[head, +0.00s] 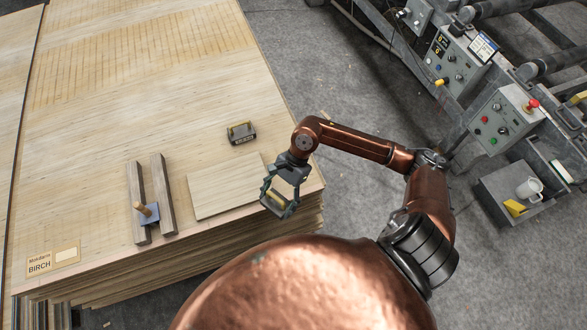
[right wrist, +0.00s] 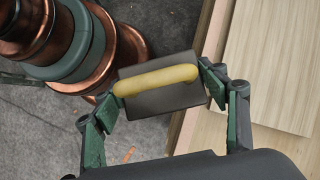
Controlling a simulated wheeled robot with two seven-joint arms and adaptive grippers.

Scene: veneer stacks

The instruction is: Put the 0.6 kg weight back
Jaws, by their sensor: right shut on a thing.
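My right gripper (head: 277,206) is shut on a dark block-shaped weight with a yellow bar handle (head: 276,198), over the near right corner of the veneer stack. In the right wrist view the fingers hold the yellow handle (right wrist: 157,79) by its two ends, with the dark block (right wrist: 160,100) below it. Its marking cannot be read here. My left gripper is not in view.
A thin pale sheet (head: 222,187) lies on the veneer stack (head: 120,90) left of my right gripper. Two wooden bars (head: 138,200) lie farther left, with a small blue tool with a wooden handle (head: 148,211). A BIRCH sign (head: 52,260) is at the near left. The stack's far part is clear.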

